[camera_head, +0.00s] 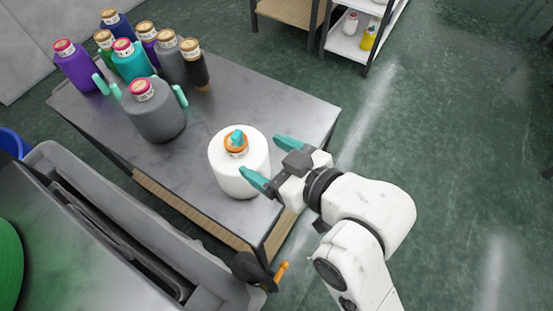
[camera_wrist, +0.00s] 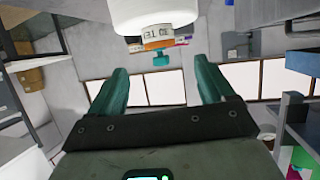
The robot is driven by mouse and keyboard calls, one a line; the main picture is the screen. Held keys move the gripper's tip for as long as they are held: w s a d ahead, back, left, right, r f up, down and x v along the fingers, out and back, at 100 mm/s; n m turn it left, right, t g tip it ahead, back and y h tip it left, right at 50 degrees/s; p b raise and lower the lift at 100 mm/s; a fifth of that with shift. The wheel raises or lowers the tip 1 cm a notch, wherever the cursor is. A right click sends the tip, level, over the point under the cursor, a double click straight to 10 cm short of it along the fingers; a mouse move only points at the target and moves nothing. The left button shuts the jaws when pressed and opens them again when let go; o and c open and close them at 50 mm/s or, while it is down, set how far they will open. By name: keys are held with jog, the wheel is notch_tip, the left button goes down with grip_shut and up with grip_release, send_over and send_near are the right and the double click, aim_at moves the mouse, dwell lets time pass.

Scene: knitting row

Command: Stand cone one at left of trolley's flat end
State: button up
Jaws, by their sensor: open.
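A white cone (camera_head: 238,175) with an orange-banded top and a teal tip stands upright on a grey metal top (camera_head: 290,108), near its right end. In the wrist view the white cone (camera_wrist: 150,16) is at the top, with a label I cannot read surely. I cannot tell whether it is cone one. My gripper (camera_head: 261,159) is open at the right side of the white cone, one finger overlapping its edge in the head view. In the wrist view my gripper (camera_wrist: 160,75) has nothing between its fingers, and the cone lies beyond the tips. Contact is unclear.
A dark grey cone (camera_head: 155,115) stands left on the metal top, teal pegs around it. Several cones, including a purple one (camera_head: 75,68), crowd the far left end. A grey machine (camera_head: 110,225) lies along the near side. The far right of the top is bare.

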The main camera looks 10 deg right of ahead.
jog(key=s+d+f+m+g+h, duration=0.2)
jog(key=s+d+f+h, duration=0.1)
jog(key=d+f, duration=0.4)
jog(key=s+d+f+m+g+h, duration=0.2)
jog(key=s+d+f+h, duration=0.15)
jog(key=d+f, duration=0.4)
jog(key=s+d+f+m+g+h, duration=0.2)
jog(key=s+d+f+m+g, duration=0.2)
jog(key=s+d, duration=0.6)
jog(key=s+f+g, duration=0.1)
jog(key=s+f, duration=0.1)
jog(key=shift+s+d+m, duration=0.3)
jog(key=shift+s+d, duration=0.1)
jog(key=shift+h, duration=0.25)
jog(key=shift+c, duration=0.5)
